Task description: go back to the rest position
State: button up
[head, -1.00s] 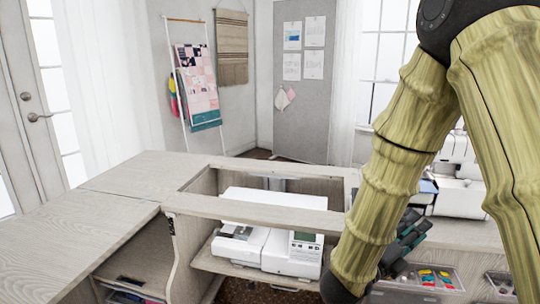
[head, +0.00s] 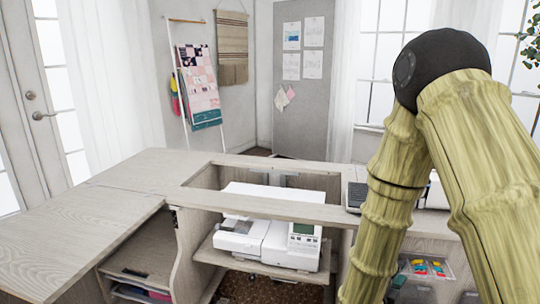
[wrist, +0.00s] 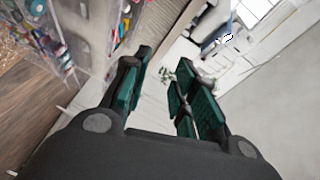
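My gripper (wrist: 160,85) shows in the wrist view with its dark green padded fingers spread apart. Nothing is between the fingers. In the head view my bent arm fills the right side, and its gripper cannot be seen there. The sewing cabinet (head: 95,205) has a pale wood top with a rectangular opening. A white sewing machine (head: 268,238) sits on a lowered shelf in that opening, left of my arm.
A compartment with bright items (head: 428,267) is low at the right, close beside my arm. A laptop-like device (head: 356,196) lies on the cabinet top, partly behind my arm. The left cabinet top is bare. A quilt ladder (head: 183,90) and grey board (head: 303,85) stand behind.

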jog(key=s+a+f+n+g+y, duration=0.2)
jog(key=s+f+n+y, duration=0.15)
jog(key=f, duration=0.55)
jog(key=s+a+f+n+g+y, duration=0.15)
jog(key=s+f+n, duration=0.3)
jog(key=f, duration=0.45)
jog(key=s+a+f+n+g+y, duration=0.1)
jog(key=s+a+f+n+y, duration=0.15)
jog(key=f+n, duration=0.4)
jog(key=s+a+f+n+g+y, duration=0.1)
jog(key=s+f+n+g+y, duration=0.15)
jog(key=s+f, duration=0.35)
jog(key=s+a+f+n+g+y, duration=0.1)
jog(key=s+f+n+g, duration=0.15)
jog(key=s, duration=0.65)
jog(key=s+a+f+n+g+y, duration=0.1)
jog(key=s+f+n+g, duration=0.15)
jog(key=s+f, duration=0.35)
notch_tip(320, 180, up, 21)
jog(key=s+n+p, duration=0.1)
jog(key=s+p, duration=0.1)
jog(key=p, duration=1.8)
jog(key=shift+s, duration=0.25)
